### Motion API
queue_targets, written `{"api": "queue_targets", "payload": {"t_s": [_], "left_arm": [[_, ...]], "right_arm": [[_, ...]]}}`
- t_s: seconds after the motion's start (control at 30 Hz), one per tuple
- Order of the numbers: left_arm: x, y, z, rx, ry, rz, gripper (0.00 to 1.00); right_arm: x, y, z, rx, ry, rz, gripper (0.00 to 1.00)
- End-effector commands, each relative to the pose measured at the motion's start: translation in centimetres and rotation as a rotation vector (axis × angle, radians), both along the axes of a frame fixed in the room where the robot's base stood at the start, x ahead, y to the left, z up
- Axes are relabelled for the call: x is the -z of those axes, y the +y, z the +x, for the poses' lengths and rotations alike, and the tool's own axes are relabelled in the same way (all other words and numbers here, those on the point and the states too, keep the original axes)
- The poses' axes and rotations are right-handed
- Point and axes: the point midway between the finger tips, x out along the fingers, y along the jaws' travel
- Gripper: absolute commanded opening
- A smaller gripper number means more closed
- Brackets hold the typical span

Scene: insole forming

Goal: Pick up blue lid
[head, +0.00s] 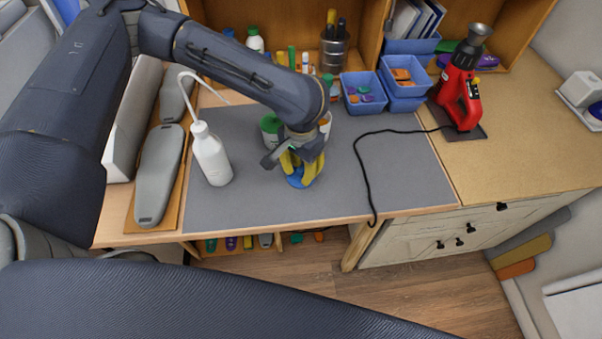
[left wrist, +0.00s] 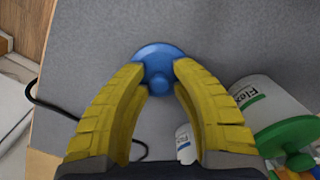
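The blue lid (head: 296,182) is at the grey mat, near the mat's front middle. In the left wrist view the round blue lid (left wrist: 160,52) shows its rim and a raised knob between my yellow fingertips. My left gripper (head: 301,172) points down over it, and its fingertips (left wrist: 160,76) press in from both sides of the knob, with no clear gap. I cannot tell whether the lid is lifted at all. My right gripper is not in view.
A white tub with a green lid (left wrist: 286,135) stands close beside my left gripper. A white squeeze bottle (head: 211,158) stands to the left. A black cable (head: 360,165) crosses the mat (head: 405,165) at right. Blue bins (head: 364,94) and a red tool (head: 458,98) stand behind.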

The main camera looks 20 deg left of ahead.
Motion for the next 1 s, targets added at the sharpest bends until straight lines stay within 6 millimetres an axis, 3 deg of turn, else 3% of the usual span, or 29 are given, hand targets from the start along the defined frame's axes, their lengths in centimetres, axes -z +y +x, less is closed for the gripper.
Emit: {"api": "queue_targets", "payload": {"t_s": [0.27, 0.3, 0.57, 1.0], "left_arm": [[0.25, -0.01, 0.02, 0.0, -0.001, 0.0, 0.25], [0.25, -0.01, 0.02, 0.0, -0.001, 0.0, 0.28], [0.23, -0.01, 0.02, 0.0, 0.0, 0.0, 0.0], [0.22, -0.01, 0.02, 0.0, 0.0, 0.0, 0.0]], "right_arm": [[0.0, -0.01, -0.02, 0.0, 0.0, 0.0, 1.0], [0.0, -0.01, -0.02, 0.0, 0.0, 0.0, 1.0], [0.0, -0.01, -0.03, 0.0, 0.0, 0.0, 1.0], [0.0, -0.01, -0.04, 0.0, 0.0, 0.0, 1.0]]}}
